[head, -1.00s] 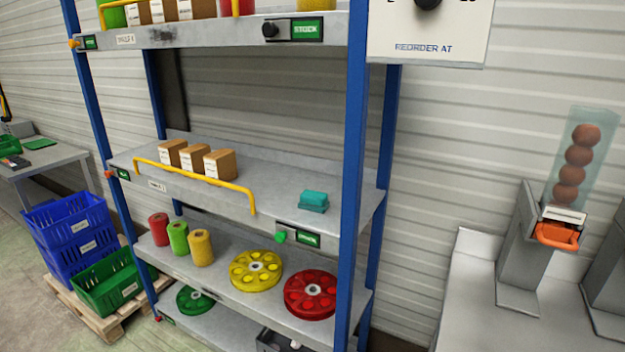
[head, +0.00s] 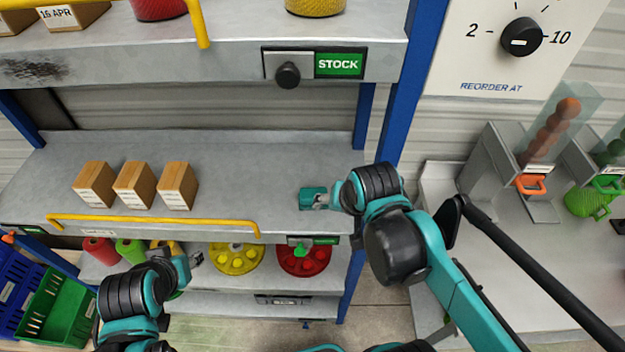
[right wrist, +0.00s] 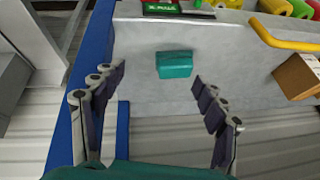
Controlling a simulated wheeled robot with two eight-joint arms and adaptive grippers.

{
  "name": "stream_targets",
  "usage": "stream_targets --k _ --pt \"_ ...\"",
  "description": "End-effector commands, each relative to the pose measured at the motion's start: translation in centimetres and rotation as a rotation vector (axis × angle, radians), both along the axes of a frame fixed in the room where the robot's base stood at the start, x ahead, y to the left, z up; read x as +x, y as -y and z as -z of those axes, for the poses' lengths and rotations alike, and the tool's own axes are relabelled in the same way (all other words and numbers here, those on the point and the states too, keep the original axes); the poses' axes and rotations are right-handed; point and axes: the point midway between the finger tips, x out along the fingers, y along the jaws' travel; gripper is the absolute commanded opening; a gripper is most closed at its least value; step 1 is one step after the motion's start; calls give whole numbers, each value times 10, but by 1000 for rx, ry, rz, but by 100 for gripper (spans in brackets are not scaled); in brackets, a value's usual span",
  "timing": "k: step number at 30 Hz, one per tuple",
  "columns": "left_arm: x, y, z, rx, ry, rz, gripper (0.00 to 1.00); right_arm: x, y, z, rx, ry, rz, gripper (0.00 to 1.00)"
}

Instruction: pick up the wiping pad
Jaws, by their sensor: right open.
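The wiping pad (head: 308,197) is a small teal block lying on the grey middle shelf (head: 250,185), near its right end. In the right wrist view the pad (right wrist: 174,66) shows between and slightly beyond the fingertips, with no contact visible. My right gripper (head: 325,202) is at the pad, reaching in from the right and hiding part of it. Its fingers are spread and empty in the right wrist view (right wrist: 159,75). My left gripper (head: 196,259) is at the lower left, in front of the lower shelf and away from the pad. Its jaw opening is too small to judge.
Three cardboard boxes (head: 134,186) stand on the middle shelf's left. A yellow rail (head: 150,220) runs along its front. A blue post (head: 388,110) rises right of the pad. The upper shelf (head: 210,55) hangs above. Yellow (head: 236,259) and red (head: 303,261) wheels lie below.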

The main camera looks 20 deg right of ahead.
Motion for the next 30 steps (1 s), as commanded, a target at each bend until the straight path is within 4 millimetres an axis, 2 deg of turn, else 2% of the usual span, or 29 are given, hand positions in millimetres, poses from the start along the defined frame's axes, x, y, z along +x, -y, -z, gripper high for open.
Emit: stream_targets --k 1,7,12,18,22,30 --pt "0 0 -5 0 0 0 40 11 -1 -7 38 -32 77 72" --pt "-1 0 -3 0 0 0 40 54 -4 -2 191 -181 475 72" --pt "0 0 -2 0 0 0 40 95 -6 16 281 -306 882 72" --pt "0 0 -3 0 0 0 40 124 -9 38 312 -382 1217 72" --pt "0 0 -2 0 0 0 40 130 -10 48 314 -398 1305 72" --pt "0 0 1 0 0 0 40 132 -14 78 315 -400 1319 72"
